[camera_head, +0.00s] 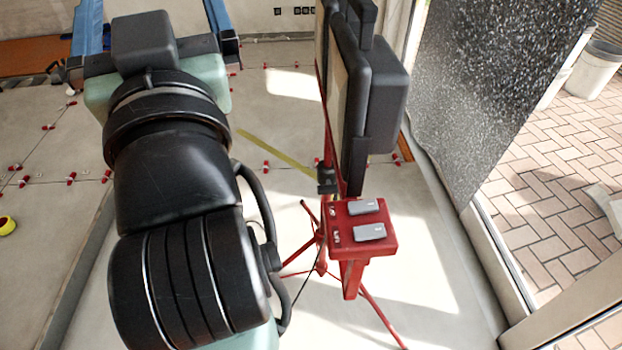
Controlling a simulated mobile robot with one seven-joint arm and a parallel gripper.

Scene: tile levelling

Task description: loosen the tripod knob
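The red tripod (322,240) stands on the tiled floor right of centre, with thin splayed legs. A small black part that looks like its knob or collar (326,181) sits on the pole below the large black lamp-like panel (375,100). A red box (349,247) with two grey switches is in front of the pole and partly hides it. My gripper (150,8) is at the upper left, beyond my black and mint arm. Its two blue fingers are wide apart, with their tips cut off by the top edge. It is left of the tripod and apart from it.
Light floor tiles with red levelling clips (71,178) spread left and behind. A yellow strip (275,152) lies on the floor behind the tripod. A yellow tape roll (7,226) is at the left edge. A speckled glass pane and door frame (490,260) bound the right side.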

